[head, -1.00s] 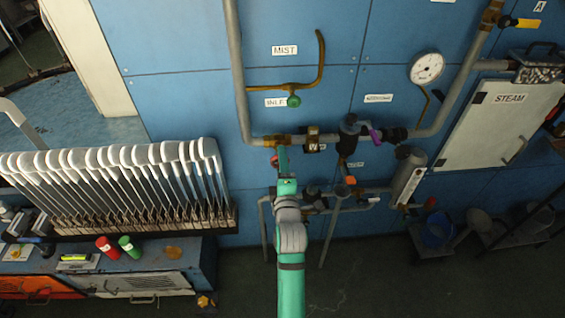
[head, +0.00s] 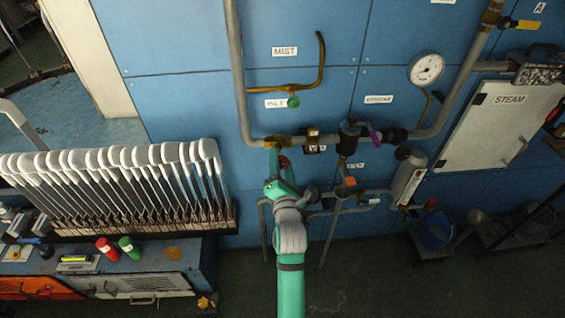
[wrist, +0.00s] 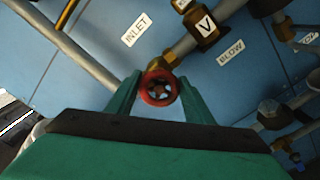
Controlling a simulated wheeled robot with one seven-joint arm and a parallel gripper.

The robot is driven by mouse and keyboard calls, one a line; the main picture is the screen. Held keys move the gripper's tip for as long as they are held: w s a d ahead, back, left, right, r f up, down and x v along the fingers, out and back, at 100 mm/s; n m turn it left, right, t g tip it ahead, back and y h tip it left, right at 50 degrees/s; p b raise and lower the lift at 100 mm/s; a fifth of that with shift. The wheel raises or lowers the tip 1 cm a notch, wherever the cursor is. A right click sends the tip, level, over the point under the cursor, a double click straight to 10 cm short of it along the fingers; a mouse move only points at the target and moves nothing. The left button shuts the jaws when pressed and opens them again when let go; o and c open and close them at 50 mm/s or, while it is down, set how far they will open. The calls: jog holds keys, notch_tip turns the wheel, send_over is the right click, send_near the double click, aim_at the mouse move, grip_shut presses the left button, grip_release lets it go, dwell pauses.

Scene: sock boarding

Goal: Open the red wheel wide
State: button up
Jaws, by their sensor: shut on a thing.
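The red wheel (wrist: 160,88) is a small round handwheel on a brass valve of the pipe, in the middle of the wrist view. In the head view the red wheel (head: 284,161) shows only in part beside my green gripper (head: 279,160). In the wrist view my gripper (wrist: 160,90) has one finger on each side of the wheel and is shut on its rim. The far side of the wheel and the exact contact are hard to see.
A grey pipe (head: 242,80) runs down to the valve, near the INLET label (wrist: 136,28). A green knob (head: 293,101) is above. A rack of white sock boards (head: 120,157) stands left.

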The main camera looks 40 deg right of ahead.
jog(key=shift+s+d+f, duration=0.15)
jog(key=shift+s+d, duration=0.05)
jog(key=shift+d, duration=0.05)
jog(key=o, duration=1)
jog(key=shift+o, duration=0.2)
jog(key=shift+w+a, duration=0.1)
jog(key=shift+a, duration=0.15)
jog(key=v, duration=1)
jog(key=shift+s, duration=0.3)
jog(key=shift+w+a, duration=0.15)
jog(key=shift+a, duration=0.05)
